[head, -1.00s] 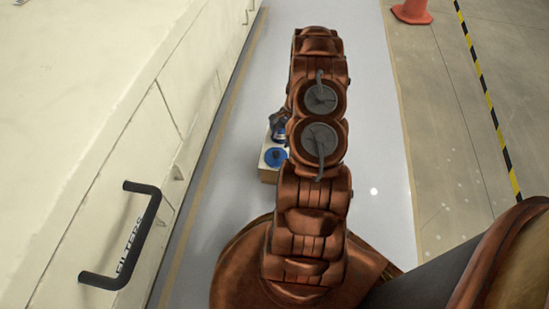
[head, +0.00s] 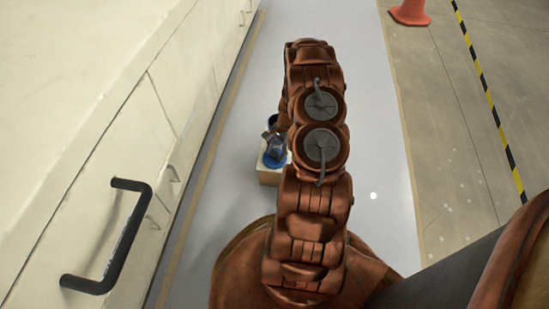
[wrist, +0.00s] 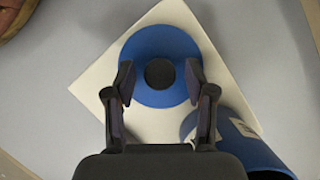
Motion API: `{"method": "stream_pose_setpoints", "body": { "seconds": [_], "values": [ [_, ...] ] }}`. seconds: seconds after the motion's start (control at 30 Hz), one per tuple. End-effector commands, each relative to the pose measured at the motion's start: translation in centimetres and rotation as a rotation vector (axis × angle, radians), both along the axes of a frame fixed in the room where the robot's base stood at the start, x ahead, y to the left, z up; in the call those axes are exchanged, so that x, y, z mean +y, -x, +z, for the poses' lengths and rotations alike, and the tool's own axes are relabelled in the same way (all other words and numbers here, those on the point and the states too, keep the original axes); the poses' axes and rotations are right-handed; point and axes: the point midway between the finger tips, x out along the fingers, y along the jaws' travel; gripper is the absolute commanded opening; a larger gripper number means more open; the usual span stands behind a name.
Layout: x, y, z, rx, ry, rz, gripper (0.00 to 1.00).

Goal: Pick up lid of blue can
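The blue lid (wrist: 160,40) is a round disc with a dark round knob (wrist: 160,74) at its middle. It lies on a pale box; in the head view only part of the lid (head: 272,162) shows under my gripper. My gripper (wrist: 160,84) is open, with one finger on each side of the knob, over the lid's left and right parts. Whether the fingers touch the lid, I cannot tell. The blue can (wrist: 252,148) with a white label stands beside the lid at lower right, partly cut off; it also shows in the head view (head: 271,120).
The pale box (head: 268,178) stands on the grey floor. Cream cabinets with a black handle (head: 118,240) line the left side. An orange cone (head: 410,12) is far off at upper right.

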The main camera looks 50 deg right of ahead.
Motion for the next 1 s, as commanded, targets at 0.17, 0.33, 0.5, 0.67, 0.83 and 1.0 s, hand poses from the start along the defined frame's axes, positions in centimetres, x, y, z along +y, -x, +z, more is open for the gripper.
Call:
{"method": "stream_pose_setpoints", "body": {
  "seconds": [0.17, 0.33, 0.5, 0.67, 0.83, 1.0],
  "values": [
    [0.0, 0.0, 0.0, 0.000, 0.000, 0.000, 0.33],
    [0.0, 0.0, 0.0, 0.000, 0.000, 0.000, 0.15],
    [0.0, 0.0, 0.0, 0.000, 0.000, 0.000, 0.00],
    [0.0, 0.0, 0.0, 0.000, 0.000, 0.000, 0.00],
    [0.0, 0.0, 0.4, 0.000, 0.000, 0.001, 0.00],
    [0.1, 0.0, 2.4, 0.000, 0.000, 0.001, 0.00]
  ]
}}
